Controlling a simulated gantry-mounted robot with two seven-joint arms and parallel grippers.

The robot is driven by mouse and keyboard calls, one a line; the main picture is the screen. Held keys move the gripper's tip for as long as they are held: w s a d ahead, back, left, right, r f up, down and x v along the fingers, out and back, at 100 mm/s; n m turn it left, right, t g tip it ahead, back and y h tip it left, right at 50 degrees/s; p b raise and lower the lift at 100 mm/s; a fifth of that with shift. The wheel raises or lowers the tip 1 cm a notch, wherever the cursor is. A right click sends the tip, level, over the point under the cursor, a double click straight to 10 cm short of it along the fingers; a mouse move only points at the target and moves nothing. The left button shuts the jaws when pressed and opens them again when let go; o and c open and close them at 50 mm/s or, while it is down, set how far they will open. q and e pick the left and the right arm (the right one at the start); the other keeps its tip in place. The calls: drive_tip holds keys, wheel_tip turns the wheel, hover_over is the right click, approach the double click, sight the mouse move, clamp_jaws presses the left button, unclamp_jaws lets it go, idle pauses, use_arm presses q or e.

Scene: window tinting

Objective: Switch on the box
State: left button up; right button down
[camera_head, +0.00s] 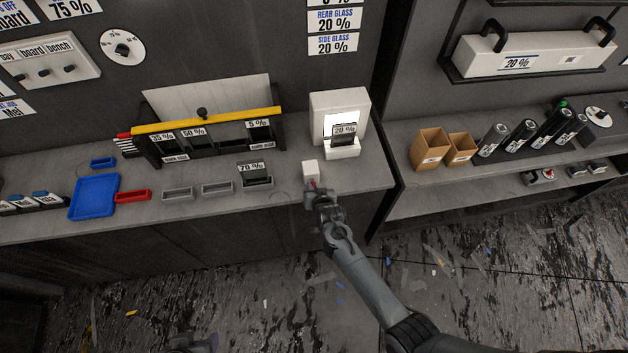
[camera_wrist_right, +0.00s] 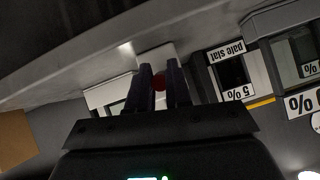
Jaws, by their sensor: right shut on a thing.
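A white box (camera_head: 340,106) with a bright lit panel stands at the back right of the bench. A dark sample marked 20 % (camera_head: 343,134) stands in front of its panel. A small white block (camera_head: 310,169) sits on the bench to the front left of the box. My right gripper (camera_head: 313,186) is at the block's front face. In the right wrist view, a round red knob (camera_wrist_right: 158,83) shows between its two dark fingers, and the jaws are shut on it. The fingers hide part of the block.
A rack with a yellow bar (camera_head: 206,121) holds dark samples at the back. A 70 % sample (camera_head: 254,174) stands in a grey holder left of the block. A blue tray (camera_head: 94,196) and red tray (camera_head: 133,196) lie further left. A shelf (camera_head: 445,192) stands right.

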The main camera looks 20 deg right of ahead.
drive_tip(key=r+g+p, duration=0.1)
drive_tip(key=g+p, duration=0.1)
drive_tip(key=shift+w+r+p, duration=0.1)
drive_tip(key=shift+w+p, duration=0.05)
drive_tip(key=shift+p, duration=0.15)
drive_tip(key=shift+g+y, duration=0.3)
drive_tip(key=shift+g, duration=0.1)
drive_tip(key=shift+p, duration=0.3)
drive_tip(key=c, duration=1.3)
unclamp_jaws()
drive_tip(key=shift+c, duration=0.2)
drive_tip(key=shift+s+r, duration=0.3)
drive_tip(key=shift+r, duration=0.05)
drive_tip(key=p+v, duration=0.1)
drive_tip(key=v, duration=0.8)
drive_tip(key=shift+s+r, duration=0.2)
drive_tip(key=shift+r, duration=0.1)
